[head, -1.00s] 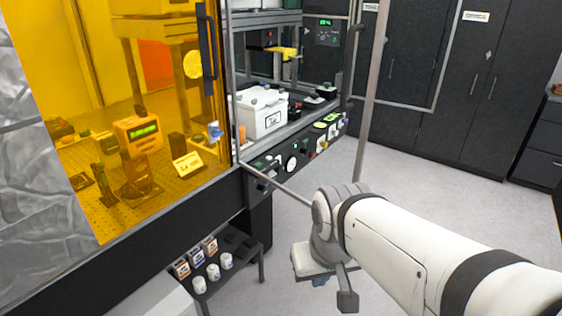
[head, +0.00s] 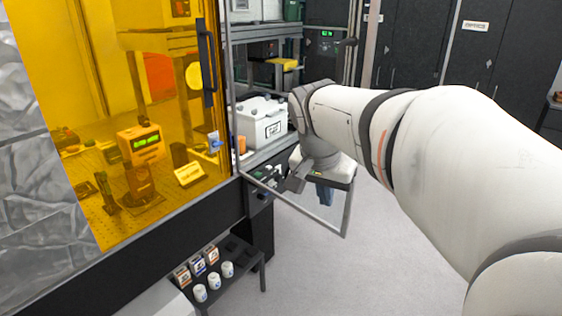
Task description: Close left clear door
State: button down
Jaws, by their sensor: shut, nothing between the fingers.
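The left clear door (head: 346,215) stands open, swung out from its cabinet beside the amber panel. Its thin grey frame and clear pane show in the head view; the lower free corner hangs over the floor. My arm crosses in front of its upright free edge and hides part of it. My gripper (head: 325,193) points down, shut and empty, left of that free edge and just above the door's bottom rail in the picture. I cannot tell whether it touches the pane. The cabinet bay (head: 272,148) behind is open to view.
An amber panel (head: 160,100) with a dark handle (head: 207,62) is at left. A white box (head: 261,122) stands in the bay. A low rack (head: 235,262) with small bottles is below. Dark cupboards (head: 500,60) stand behind; pale floor (head: 410,250) is clear at lower right.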

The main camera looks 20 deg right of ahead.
jog(key=w+d+r+m+h, duration=0.1)
jog(key=w+d+r+m, duration=0.1)
jog(key=w+r+m, duration=0.15)
jog(key=w+d+f+p, duration=0.2)
jog(key=w+d+f, duration=0.2)
jog(key=d+f, duration=0.3)
jog(key=shift+f, duration=1.05)
